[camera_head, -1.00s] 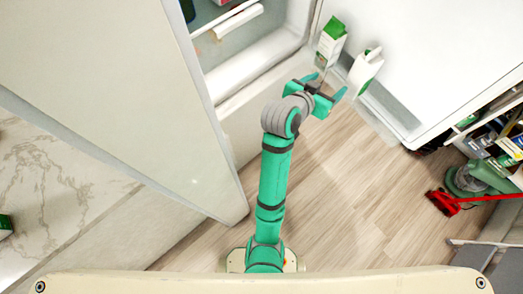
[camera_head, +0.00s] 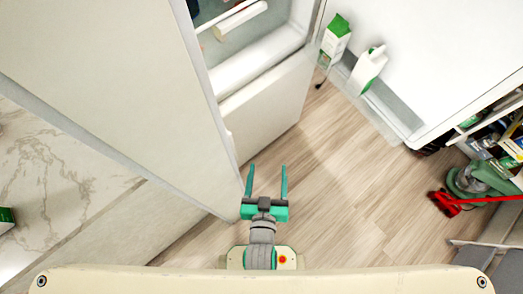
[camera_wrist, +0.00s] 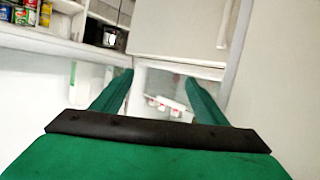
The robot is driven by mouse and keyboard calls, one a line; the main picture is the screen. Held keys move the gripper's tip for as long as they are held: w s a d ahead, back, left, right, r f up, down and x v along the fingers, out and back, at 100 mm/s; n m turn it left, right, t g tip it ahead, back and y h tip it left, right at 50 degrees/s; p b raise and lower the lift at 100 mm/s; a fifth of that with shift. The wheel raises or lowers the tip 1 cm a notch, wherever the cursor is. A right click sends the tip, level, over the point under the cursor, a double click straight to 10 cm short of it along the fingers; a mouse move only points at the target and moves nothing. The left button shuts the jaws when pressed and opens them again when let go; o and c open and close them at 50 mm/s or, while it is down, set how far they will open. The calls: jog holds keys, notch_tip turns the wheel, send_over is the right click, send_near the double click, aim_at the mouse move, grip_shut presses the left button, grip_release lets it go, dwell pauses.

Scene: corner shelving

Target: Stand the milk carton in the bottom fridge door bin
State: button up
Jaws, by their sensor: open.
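The green-and-white milk carton (camera_head: 336,38) stands in the clear bin (camera_head: 385,118) on the inside of the open fridge door, at the upper middle of the head view. It looks upright, with its green gable top up. Its lower part is partly hidden by the bin. My gripper (camera_head: 267,167) is open and empty, low in the middle of the head view, well apart from the carton. In the wrist view my two green fingers (camera_wrist: 158,85) are spread with nothing between them. I cannot clearly make out the carton there.
A white jug (camera_head: 368,66) stands in the same bin, right of the carton. The open fridge door (camera_head: 440,45) is at right, and a large white panel (camera_head: 130,80) rises close on the left. A red-and-green floor machine (camera_head: 460,188) stands far right. Wooden floor between is clear.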

jog(key=s+a+r+t+y, duration=0.1)
jog(key=s+r, duration=0.4)
jog(key=s, duration=0.6)
jog(key=shift+s+a, duration=0.4)
